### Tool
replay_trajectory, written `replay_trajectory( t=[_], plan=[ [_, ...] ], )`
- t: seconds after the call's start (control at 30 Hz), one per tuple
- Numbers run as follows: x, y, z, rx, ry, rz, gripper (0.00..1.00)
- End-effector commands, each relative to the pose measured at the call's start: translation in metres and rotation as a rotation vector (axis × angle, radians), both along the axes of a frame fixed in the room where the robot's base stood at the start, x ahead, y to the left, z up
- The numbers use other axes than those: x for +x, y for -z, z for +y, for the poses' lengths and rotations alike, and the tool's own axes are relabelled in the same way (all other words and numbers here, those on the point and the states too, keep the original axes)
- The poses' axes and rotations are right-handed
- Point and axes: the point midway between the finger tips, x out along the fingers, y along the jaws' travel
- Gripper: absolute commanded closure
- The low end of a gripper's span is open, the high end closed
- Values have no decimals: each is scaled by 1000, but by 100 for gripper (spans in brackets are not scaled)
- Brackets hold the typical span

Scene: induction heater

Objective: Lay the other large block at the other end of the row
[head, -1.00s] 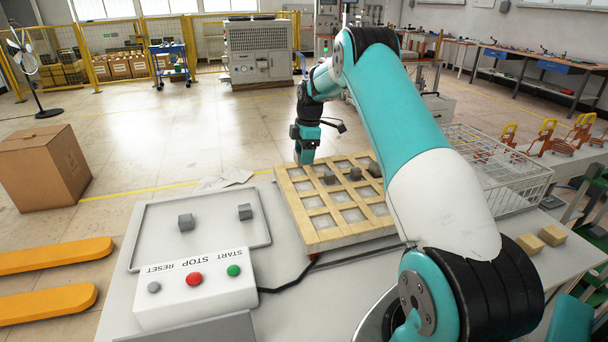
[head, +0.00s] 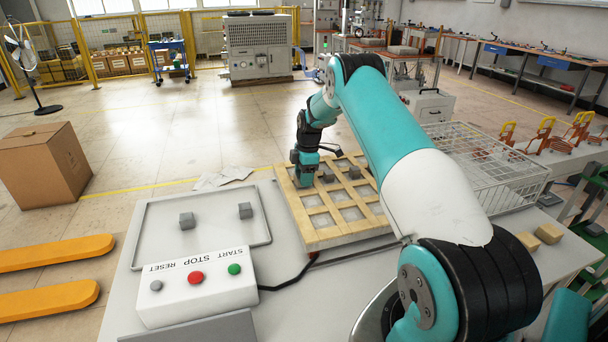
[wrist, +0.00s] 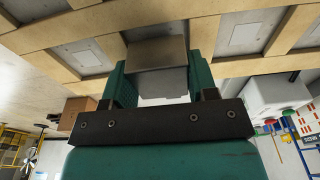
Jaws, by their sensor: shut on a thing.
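My gripper (head: 304,180) is low over the left side of the wooden grid frame (head: 325,239), fingers pointing down. In the wrist view its green fingers (wrist: 157,85) are shut on a grey block (wrist: 157,62). In the head view the held block is hidden by the gripper. Two dark grey blocks, one (head: 328,177) just right of the gripper and another (head: 354,172) further right, sit in a row on the frame. Whether the held block touches the frame I cannot tell.
A grey tray (head: 150,240) at the left holds two small grey blocks (head: 186,221) (head: 245,211). A button box (head: 200,284) stands in front of it. A wire basket (head: 490,170) and tan blocks (head: 549,233) are at the right. Several front compartments of the frame are empty.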

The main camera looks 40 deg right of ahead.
Motion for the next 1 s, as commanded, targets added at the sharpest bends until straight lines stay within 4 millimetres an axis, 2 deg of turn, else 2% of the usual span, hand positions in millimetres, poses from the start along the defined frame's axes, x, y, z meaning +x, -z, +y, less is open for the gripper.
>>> replay_trajectory(
  t=[0.47, 0.5, 0.57, 0.6, 0.87, 1.0],
  plan=[
    [1, 9, 0, -1, 0, -3, 100],
    [0, 11, 0, 0, 0, 0, 40],
    [0, 11, 0, 0, 0, 0, 26],
    [0, 11, 0, 0, 0, 0, 21],
    [0, 10, 0, 0, 0, 0, 21],
    [0, -3, 0, 0, 0, -1, 21]
  ],
)
